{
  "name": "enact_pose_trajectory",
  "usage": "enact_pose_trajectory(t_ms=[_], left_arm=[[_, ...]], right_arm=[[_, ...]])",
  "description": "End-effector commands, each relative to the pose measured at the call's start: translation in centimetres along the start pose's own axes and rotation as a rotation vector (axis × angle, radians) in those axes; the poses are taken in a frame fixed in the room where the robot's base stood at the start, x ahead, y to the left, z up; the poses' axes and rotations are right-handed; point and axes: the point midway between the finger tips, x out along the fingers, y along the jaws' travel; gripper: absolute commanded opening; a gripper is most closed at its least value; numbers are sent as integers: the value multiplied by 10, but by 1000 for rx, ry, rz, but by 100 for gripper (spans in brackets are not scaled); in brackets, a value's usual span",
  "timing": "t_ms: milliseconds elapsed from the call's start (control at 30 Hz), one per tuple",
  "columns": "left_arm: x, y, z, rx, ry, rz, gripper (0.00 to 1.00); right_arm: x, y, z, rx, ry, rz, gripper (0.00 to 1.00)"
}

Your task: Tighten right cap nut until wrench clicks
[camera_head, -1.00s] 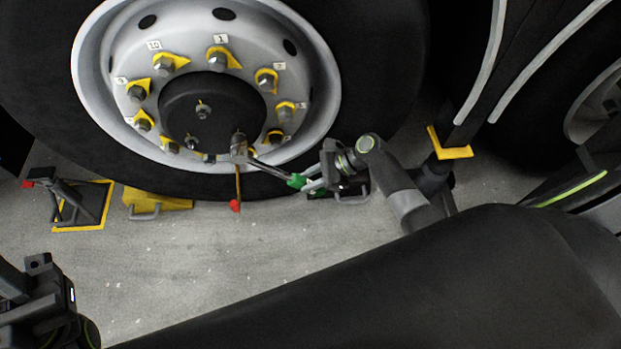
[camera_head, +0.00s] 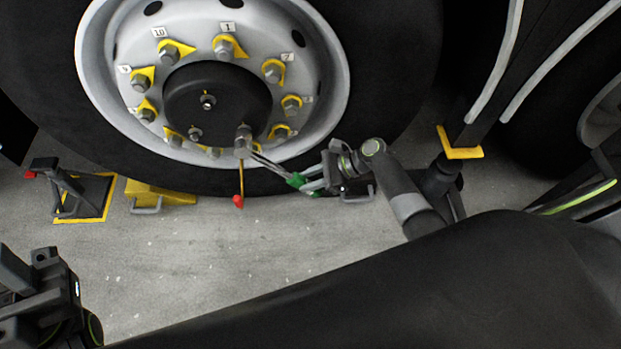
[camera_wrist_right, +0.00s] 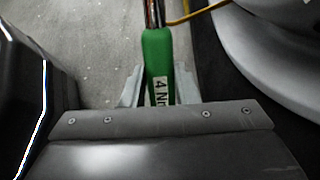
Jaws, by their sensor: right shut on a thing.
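The dark hub cap (camera_head: 180,100) sits in the middle of the wheel and carries three cap nuts: an upper one (camera_head: 208,101), a left one (camera_head: 194,133) and the right one. The wrench's socket head (camera_head: 243,140) covers the right cap nut. The wrench slopes down right to its green handle (camera_head: 296,180). My right gripper (camera_head: 314,184) is shut on this handle; in the right wrist view the green handle (camera_wrist_right: 157,65) with a label stands between the fingers. My left gripper (camera_head: 30,285) is at the lower left, away from the wheel; its jaw opening is unclear.
Wheel nuts with yellow pointers (camera_head: 225,47) ring the hub. A yellow rod with a red tip (camera_head: 239,201) hangs below the wrench head. A yellow chock (camera_head: 160,194) and a dark stand (camera_head: 75,190) are on the floor at left. Floor in front is clear.

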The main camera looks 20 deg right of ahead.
Motion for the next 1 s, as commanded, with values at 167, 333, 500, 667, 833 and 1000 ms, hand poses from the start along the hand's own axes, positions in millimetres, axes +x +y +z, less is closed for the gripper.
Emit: enact_pose_trajectory(t_ms=[167,333,500,667,833,1000], left_arm=[[-11,2,2,0,0,0,36],[-17,4,3,0,0,0,36],[-17,4,3,0,0,0,36],[-17,4,3,0,-1,0,36],[-21,4,4,0,-1,0,36],[-29,6,5,0,-1,0,36]], right_arm=[[10,-1,-1,-1,-41,-1,0],[16,-1,-1,-1,-72,-3,0],[16,-1,0,-1,-79,-3,0],[16,0,0,0,-79,-2,0],[19,0,-1,0,-89,-2,0],[26,0,-3,1,-117,-2,0]])
